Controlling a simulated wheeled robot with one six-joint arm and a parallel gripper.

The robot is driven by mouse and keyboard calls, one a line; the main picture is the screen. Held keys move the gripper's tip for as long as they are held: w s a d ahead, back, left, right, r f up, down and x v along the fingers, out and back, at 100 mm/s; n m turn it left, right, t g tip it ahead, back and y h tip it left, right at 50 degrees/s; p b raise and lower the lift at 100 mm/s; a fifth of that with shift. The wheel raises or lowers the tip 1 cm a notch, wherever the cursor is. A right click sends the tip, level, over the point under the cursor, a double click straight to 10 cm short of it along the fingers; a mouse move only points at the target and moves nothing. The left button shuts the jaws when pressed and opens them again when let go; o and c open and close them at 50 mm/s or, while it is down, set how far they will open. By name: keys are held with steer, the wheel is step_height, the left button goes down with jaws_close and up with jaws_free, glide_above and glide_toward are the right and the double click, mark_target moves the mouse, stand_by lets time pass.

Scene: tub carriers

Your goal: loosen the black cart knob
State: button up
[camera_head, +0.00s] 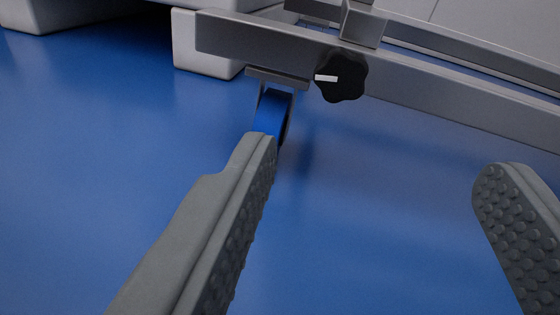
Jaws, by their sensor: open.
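The black cart knob (343,76) is lobed and has a white mark pointing to the left. It sits on the side of the grey metal cart rail (440,92), in the upper middle of the view. My gripper (378,155) is open, with one studded grey finger at the lower left and the other at the lower right. Nothing is between the fingers. The knob lies beyond the fingertips, above the gap and nearer the left finger in the picture. The fingers do not touch it.
A caster (271,112) with a blue wheel hangs under the rail, just beyond the left fingertip and partly hidden by it. A small upright bracket (362,24) stands above the knob. A pale block (195,45) is behind the rail's left end.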

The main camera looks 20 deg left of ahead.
mark_target(342, 83)
steer(key=x, duration=0.5)
steer(key=f+x, duration=0.1)
steer(key=x, duration=0.4)
steer(key=f+x, duration=0.1)
steer(key=x, duration=0.4)
steer(key=shift+w+a+f, duration=0.1)
steer(key=shift+w+a, duration=0.15)
steer(key=shift+a, duration=0.3)
steer(key=c, duration=1)
steer(key=shift+o, duration=0.2)
steer(key=shift+n, duration=0.3)
steer(key=n, duration=0.4)
steer(key=shift+n, duration=0.3)
steer(key=shift+d+n, duration=0.1)
steer(key=shift+n, duration=2.1)
